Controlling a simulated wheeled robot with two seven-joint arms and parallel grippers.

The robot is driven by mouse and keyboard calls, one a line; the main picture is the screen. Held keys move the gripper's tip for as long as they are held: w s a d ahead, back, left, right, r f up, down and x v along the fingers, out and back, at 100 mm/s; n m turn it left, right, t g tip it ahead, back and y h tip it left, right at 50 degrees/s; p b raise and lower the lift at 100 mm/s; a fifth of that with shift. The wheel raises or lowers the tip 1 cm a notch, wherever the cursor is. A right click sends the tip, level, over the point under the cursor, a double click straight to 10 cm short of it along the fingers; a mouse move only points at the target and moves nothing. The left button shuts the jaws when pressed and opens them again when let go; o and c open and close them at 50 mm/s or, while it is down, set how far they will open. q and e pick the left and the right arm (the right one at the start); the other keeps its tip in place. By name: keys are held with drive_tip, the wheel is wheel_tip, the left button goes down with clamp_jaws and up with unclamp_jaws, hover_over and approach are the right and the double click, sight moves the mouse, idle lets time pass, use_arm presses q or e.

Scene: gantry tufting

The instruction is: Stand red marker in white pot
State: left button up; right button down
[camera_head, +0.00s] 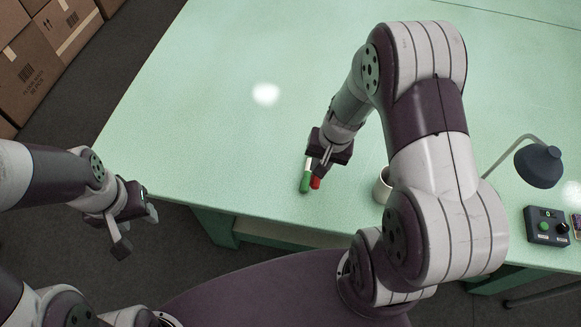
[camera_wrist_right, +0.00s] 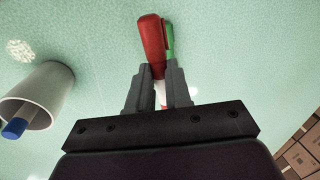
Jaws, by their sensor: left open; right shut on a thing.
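The red marker (camera_head: 316,183) is between the fingers of my right gripper (camera_head: 318,170), near the table's front edge. In the right wrist view its red end (camera_wrist_right: 152,38) points away beyond the fingertips (camera_wrist_right: 160,88), which are shut on its pale body. A green marker (camera_head: 304,185) is right beside it; it also shows in the wrist view (camera_wrist_right: 170,42). I cannot tell whether they touch. The white pot (camera_head: 381,187) stands to the right, partly hidden by my right arm. In the wrist view the pot (camera_wrist_right: 45,90) has a blue marker (camera_wrist_right: 15,128) in it. My left gripper (camera_head: 138,231) is open and empty, off the table.
The pale green table (camera_head: 220,130) is clear to the left and behind. A dark lamp (camera_head: 538,165) and a control box with buttons (camera_head: 547,226) are at the right. Cardboard boxes (camera_head: 30,70) are stacked on the floor at the far left.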

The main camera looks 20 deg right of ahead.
drive_tip(key=p, duration=0.1)
hover_over(289, 172)
drive_tip(key=f, duration=0.4)
drive_tip(key=shift+s+d+f, duration=0.2)
drive_tip(key=shift+d+f, duration=0.1)
drive_tip(key=shift+f, duration=0.1)
wheel_tip(289, 172, down, 4)
drive_tip(key=shift+a+r, duration=0.1)
drive_tip(key=shift+w+f, duration=0.15)
drive_tip(key=shift+f, duration=0.1)
drive_tip(key=shift+f, duration=0.1)
